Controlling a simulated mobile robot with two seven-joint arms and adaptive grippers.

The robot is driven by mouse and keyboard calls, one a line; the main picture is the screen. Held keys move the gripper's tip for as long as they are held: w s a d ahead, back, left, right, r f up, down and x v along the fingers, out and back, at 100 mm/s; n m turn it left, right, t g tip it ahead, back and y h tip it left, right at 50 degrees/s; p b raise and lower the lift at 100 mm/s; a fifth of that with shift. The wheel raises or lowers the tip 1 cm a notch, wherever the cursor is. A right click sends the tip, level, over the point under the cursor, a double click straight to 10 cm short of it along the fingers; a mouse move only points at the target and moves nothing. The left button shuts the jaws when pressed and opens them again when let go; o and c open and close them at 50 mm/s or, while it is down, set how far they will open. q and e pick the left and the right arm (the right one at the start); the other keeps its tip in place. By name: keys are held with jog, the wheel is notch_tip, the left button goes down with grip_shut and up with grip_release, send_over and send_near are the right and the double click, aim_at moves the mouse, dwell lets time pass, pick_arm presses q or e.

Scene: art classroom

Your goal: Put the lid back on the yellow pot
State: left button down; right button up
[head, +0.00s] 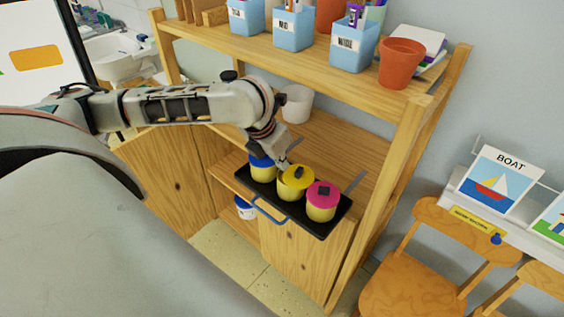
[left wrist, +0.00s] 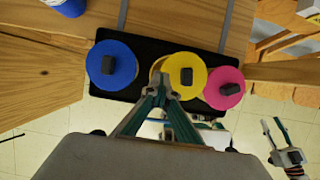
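The yellow pot (head: 289,192) stands in the middle of a black tray (head: 337,213). Its yellow lid (head: 294,181) has a dark knob and lies on top. In the left wrist view the lid (left wrist: 185,61) sits off to the right, and part of the pot's rim (left wrist: 155,68) shows at its left. My left gripper (head: 285,164) is just above the pot. In the left wrist view its fingertips (left wrist: 160,80) come together beside the lid's left edge, apart from the knob. My right gripper (left wrist: 273,124) is low at the right with a gap between its fingers.
A blue-lidded pot (left wrist: 111,65) and a pink-lidded pot (left wrist: 225,88) stand close on either side. The tray rests on a wooden shelf unit (head: 345,150), under an upper shelf with pencil holders (head: 294,30). A white pot (head: 298,103) stands behind. A chair (head: 425,265) is at the right.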

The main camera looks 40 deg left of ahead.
pick_arm(q)
jog(key=shift+s+a+r, duration=0.15)
jog(key=shift+a, duration=0.35)
jog(key=shift+s+a+r, duration=0.1)
jog(key=shift+a+r, duration=0.05)
jog(key=shift+a, duration=0.35)
dwell(0.3)
jog(key=shift+s+a+r, duration=0.15)
jog(key=shift+s+a, duration=0.1)
jog(key=shift+a, duration=0.85)
jog(key=shift+s+a+r, duration=0.1)
jog(key=shift+s+a, duration=0.1)
jog(key=shift+a, duration=0.85)
dwell(1.3)
dwell(0.3)
jog(key=c, duration=2.4)
grip_release()
jog(key=shift+o, duration=0.2)
jog(key=o, duration=0.5)
jog(key=shift+r, duration=0.1)
jog(key=shift+r, duration=3.45)
jog(key=shift+c, duration=0.5)
